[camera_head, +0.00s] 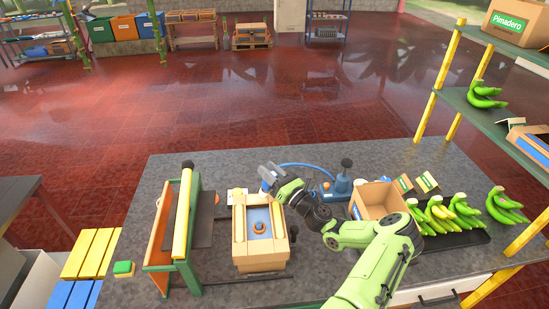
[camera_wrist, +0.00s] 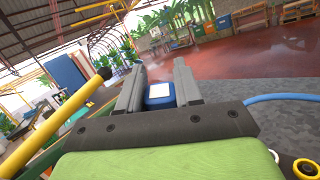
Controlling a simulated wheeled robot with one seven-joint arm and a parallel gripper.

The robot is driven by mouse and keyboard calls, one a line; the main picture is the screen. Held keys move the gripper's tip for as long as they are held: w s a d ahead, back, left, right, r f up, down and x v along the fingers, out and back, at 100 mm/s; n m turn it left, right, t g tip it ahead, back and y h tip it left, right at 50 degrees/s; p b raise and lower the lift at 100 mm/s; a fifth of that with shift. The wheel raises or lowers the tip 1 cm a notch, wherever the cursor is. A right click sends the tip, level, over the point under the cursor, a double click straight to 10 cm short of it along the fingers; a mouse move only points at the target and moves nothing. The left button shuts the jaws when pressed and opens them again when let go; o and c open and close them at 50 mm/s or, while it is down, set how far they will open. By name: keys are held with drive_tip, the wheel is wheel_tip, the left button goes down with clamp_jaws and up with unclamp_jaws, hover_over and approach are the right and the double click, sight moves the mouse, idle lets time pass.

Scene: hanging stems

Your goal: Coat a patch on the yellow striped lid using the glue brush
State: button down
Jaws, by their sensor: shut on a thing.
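My gripper (camera_head: 268,178) is above the middle of the grey table, just behind an open carton. Its two fingers (camera_wrist: 158,88) are shut on a blue piece with a white face (camera_wrist: 160,94), which I take to be the glue brush. A blue hose runs from beside my gripper to a blue device with a dark knob (camera_head: 341,183); the brush tip is not clearly visible. A yellow slatted panel (camera_head: 91,253), probably the yellow striped lid, lies left of the table, well away from my gripper. A blue slatted panel (camera_head: 70,295) lies in front of it.
The open carton (camera_head: 240,248) sits in a fixture. A yellow roller (camera_head: 184,212) on an orange-and-green stand rises between the carton and the slatted panels. Another carton (camera_head: 378,197) and bananas (camera_head: 440,213) are on the right.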

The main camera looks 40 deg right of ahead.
wheel_tip(320, 180, up, 2)
drive_tip(key=shift+d+p, duration=0.1)
drive_tip(key=shift+p, duration=0.3)
drive_tip(key=shift+r, duration=0.8)
drive_tip(key=shift+f, duration=0.1)
